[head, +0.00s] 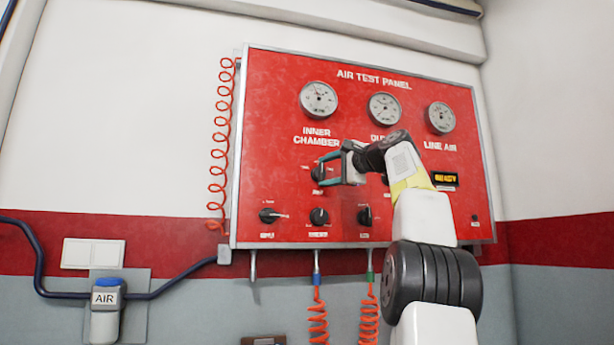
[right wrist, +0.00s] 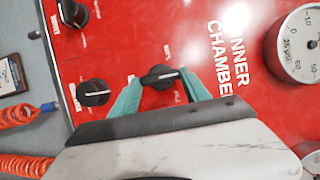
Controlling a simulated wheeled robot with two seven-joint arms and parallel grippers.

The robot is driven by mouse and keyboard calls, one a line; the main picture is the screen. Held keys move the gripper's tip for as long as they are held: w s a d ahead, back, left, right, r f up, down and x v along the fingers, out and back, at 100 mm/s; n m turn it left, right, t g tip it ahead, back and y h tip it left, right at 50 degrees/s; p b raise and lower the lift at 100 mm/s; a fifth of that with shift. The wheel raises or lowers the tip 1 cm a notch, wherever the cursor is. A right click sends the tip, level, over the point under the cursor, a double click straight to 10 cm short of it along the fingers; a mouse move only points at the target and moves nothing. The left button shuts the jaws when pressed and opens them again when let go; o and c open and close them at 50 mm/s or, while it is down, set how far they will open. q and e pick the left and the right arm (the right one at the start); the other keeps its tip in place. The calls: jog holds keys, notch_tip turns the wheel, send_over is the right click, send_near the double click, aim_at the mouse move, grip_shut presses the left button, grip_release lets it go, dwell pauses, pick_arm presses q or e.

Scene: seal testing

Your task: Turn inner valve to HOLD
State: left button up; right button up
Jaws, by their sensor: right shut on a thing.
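The red air test panel (head: 270,110) is on the wall. Its inner valve knob (head: 316,173) is black and sits below the INNER CHAMBER label. My right gripper (head: 325,171) is at this knob, its teal fingers shut on it. In the right wrist view, the knob (right wrist: 160,77) sits between the fingertips, and its white line runs roughly across the picture. The small position labels around it are too blurred to read. The gripper and arm hide much of the outer valve area. My left gripper is not in view.
Lower knobs (head: 269,215) (head: 319,216) (head: 365,215) sit in a row beneath. Gauges (head: 319,99) line the top. Orange coiled hoses (head: 318,320) hang below and at the left edge. A lit display (head: 445,179) is at right. A blue-capped AIR unit (head: 106,305) is at lower left.

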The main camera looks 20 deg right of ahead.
jog(key=shift+f, duration=0.15)
jog(key=o, duration=1.4)
jog(key=shift+s+d, duration=0.1)
jog(key=shift+s, duration=0.25)
jog(key=v, duration=0.7)
jog(key=shift+c, duration=0.4)
